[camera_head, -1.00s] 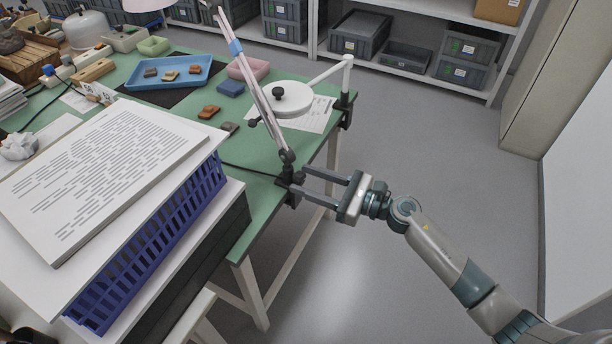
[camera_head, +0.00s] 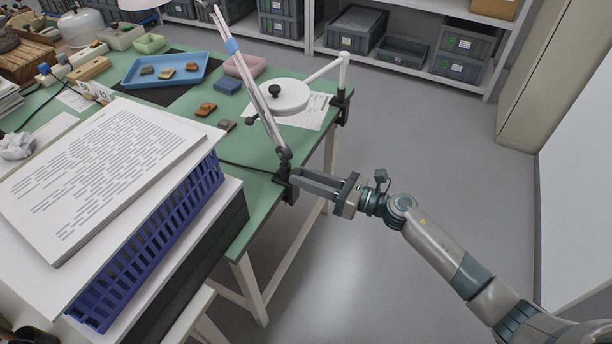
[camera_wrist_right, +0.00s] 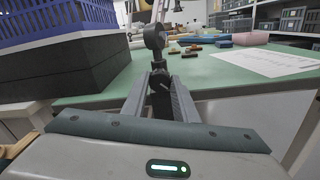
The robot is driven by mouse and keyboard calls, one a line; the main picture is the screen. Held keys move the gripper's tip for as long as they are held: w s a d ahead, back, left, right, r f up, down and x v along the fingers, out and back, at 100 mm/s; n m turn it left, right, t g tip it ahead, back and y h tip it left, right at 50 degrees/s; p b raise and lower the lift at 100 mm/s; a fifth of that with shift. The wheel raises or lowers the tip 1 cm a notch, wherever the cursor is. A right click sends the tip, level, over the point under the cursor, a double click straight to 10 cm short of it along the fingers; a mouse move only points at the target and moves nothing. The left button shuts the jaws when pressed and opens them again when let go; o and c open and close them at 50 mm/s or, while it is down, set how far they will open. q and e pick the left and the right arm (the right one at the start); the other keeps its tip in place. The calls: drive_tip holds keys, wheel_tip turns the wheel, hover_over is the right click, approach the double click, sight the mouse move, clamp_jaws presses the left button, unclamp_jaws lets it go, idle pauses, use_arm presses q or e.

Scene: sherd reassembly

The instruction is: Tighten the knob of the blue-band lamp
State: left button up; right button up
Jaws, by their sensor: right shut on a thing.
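The blue-band lamp (camera_head: 262,100) is a thin slanted arm with a blue band (camera_head: 233,46), clamped at the near right edge of the green table. Its dark joint (camera_head: 285,156) and clamp (camera_head: 288,186) sit at the foot of the arm; the joint also shows in the right wrist view (camera_wrist_right: 155,38). My right gripper (camera_head: 294,177) reaches in from the right at the clamp. In the right wrist view its fingers (camera_wrist_right: 160,82) are shut on a dark part below the joint, the lamp's knob, mostly hidden between them. My left gripper is out of view.
A white round-headed lamp (camera_head: 288,97) is clamped farther along the green table (camera_head: 190,97). The floor at right is clear.

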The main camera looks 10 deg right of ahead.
drive_tip(key=o, duration=1.1)
drive_tip(key=shift+c, duration=0.2)
use_arm(q)
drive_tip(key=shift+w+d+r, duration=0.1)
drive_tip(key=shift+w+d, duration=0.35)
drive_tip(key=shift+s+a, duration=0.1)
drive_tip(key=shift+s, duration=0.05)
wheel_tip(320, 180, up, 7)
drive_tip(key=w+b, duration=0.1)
drive_tip(key=b, duration=0.3)
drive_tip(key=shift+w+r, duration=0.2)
use_arm(e)
drive_tip(key=v, duration=1.7)
drive_tip(key=shift+s+d, duration=0.15)
